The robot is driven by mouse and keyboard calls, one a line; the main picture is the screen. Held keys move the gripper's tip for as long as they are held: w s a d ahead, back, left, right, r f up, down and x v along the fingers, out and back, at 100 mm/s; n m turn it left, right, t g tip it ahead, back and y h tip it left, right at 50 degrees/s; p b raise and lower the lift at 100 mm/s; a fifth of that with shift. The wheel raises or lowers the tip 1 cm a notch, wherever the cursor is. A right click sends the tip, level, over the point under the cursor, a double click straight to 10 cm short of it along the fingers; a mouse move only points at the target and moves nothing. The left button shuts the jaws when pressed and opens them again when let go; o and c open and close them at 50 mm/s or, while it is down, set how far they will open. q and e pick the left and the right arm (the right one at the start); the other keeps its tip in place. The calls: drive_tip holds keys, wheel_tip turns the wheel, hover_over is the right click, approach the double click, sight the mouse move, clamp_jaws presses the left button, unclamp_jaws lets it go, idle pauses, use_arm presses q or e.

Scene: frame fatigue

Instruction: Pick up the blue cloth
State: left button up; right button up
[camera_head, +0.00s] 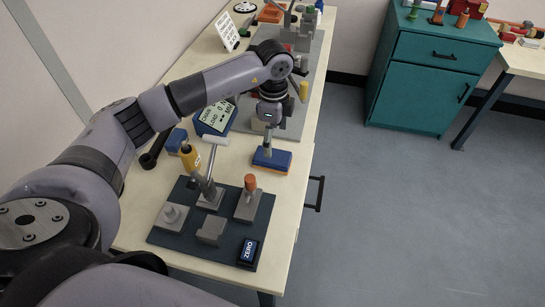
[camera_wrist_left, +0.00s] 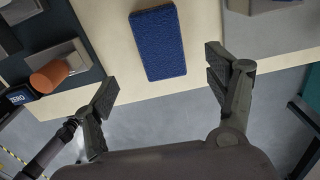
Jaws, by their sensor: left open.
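The blue cloth (camera_head: 278,158) is a small, flat, folded-looking rectangle on the light wooden bench top, near its right edge. An orange-yellow edge shows along its front in the head view. In the left wrist view the cloth (camera_wrist_left: 158,43) shows whole, with a textured blue face. My left gripper (camera_head: 267,147) is above the cloth, pointing down. In the left wrist view its fingers (camera_wrist_left: 160,85) are spread wide with nothing between them, and the cloth lies beyond the gap. Whether the fingertips touch the cloth I cannot tell. My right gripper is not in view.
A dark fixture board (camera_head: 165,237) with a yellow-handled lever, an orange-topped peg and a ZERO block is in front of the cloth. A blue-framed display (camera_head: 214,118) stands left of it. A grey fixture plate is behind. A drawer handle (camera_head: 316,194) juts from the bench side.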

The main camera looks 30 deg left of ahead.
sight(273, 156)
use_arm(q)
wheel_tip(273, 156, down, 3)
drive_tip(key=shift+a+f, duration=0.1)
drive_tip(key=shift+f, duration=0.05)
drive_tip(key=shift+f+p, duration=0.45)
drive_tip(key=shift+f, duration=0.15)
wheel_tip(273, 156, down, 4)
drive_tip(key=shift+f+p, duration=0.1)
drive_tip(key=shift+p, duration=0.35)
drive_tip(key=shift+c, duration=0.3)
drive_tip(key=c, duration=1.2)
wheel_tip(273, 156, up, 20)
drive_tip(key=b, duration=0.2)
drive_tip(key=shift+b, duration=0.35)
